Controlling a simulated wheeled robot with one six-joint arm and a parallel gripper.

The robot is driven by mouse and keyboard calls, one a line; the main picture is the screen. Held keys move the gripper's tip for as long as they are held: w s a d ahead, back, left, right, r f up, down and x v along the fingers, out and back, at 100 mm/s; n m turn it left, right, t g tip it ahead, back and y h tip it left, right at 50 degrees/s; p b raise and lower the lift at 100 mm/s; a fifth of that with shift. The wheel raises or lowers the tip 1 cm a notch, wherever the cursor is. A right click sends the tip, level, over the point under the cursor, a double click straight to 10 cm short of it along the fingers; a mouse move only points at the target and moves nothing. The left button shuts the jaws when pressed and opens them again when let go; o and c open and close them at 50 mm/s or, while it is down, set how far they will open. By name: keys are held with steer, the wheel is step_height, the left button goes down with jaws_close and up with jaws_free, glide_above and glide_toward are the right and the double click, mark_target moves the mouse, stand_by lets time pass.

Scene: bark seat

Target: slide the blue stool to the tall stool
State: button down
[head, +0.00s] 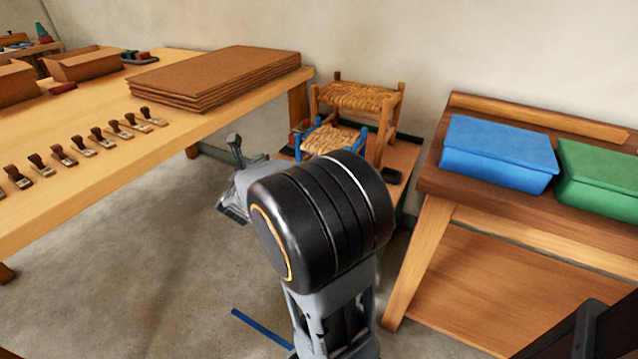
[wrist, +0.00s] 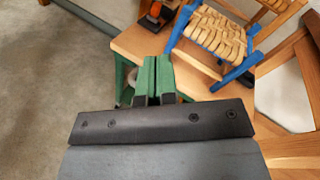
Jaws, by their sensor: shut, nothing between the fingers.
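The blue stool (head: 330,138) has a blue frame and a woven straw seat. It stands upright just in front of the tall stool (head: 362,97), which is plain wood with a woven seat. My arm hides the blue stool's lower part in the head view. In the wrist view the blue stool (wrist: 214,34) is at the upper right, with part of the tall stool (wrist: 288,40) beyond it. My gripper (wrist: 157,62) is shut and empty, to the left of the blue stool in that view and apparently apart from it, over the near edge of the low platform.
Both stools stand on a low wooden platform (head: 402,154). A small orange and black object (wrist: 155,16) lies left of the blue stool. A workbench (head: 205,118) with stacked brown sheets is at left; a table with a blue box (head: 498,152) and green box (head: 598,178) is at right.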

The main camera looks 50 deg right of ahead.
steer(key=s+d+f+m+g+h+b, duration=0.45)
steer(key=d+f+m+g, duration=0.2)
steer(key=m, duration=0.35)
steer(key=b, duration=0.2)
glide_toward(322, 153)
steer(key=shift+m, duration=0.3)
steer(key=x, duration=0.7)
steer(key=shift+d, duration=0.25)
